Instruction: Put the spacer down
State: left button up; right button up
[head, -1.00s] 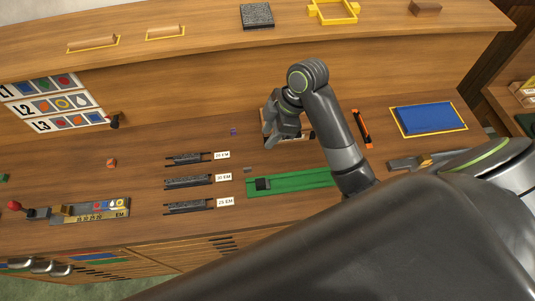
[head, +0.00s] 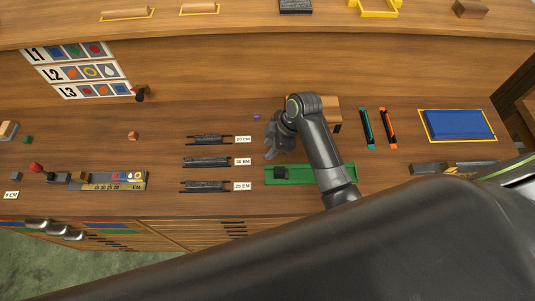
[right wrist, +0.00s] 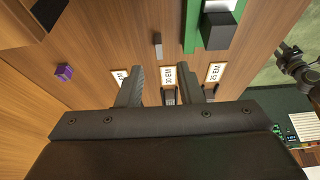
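A small grey block (right wrist: 157,45), which may be the spacer, rests on the table beside the green tray in the right wrist view. I cannot pick it out clearly in the head view. My right gripper (head: 271,147) is over the table, just left of the green tray (head: 312,174). In the right wrist view its fingers (right wrist: 166,88) are apart with nothing held between them. Beyond the gap lie the dark racks labelled 20 EM (head: 208,139), 30 EM (head: 206,161) and 25 EM (head: 205,186). My left gripper is not in view.
A brown open box (head: 327,104) stands behind my right arm. A purple cube (head: 257,117) lies left of it. Teal (head: 367,128) and orange (head: 388,128) sticks and a blue mat (head: 457,125) are at the right. A composing stick (head: 114,181) is at the left.

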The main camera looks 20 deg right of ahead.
jog(key=shift+p+x, duration=0.6)
jog(key=shift+x, duration=1.45)
grip_shut()
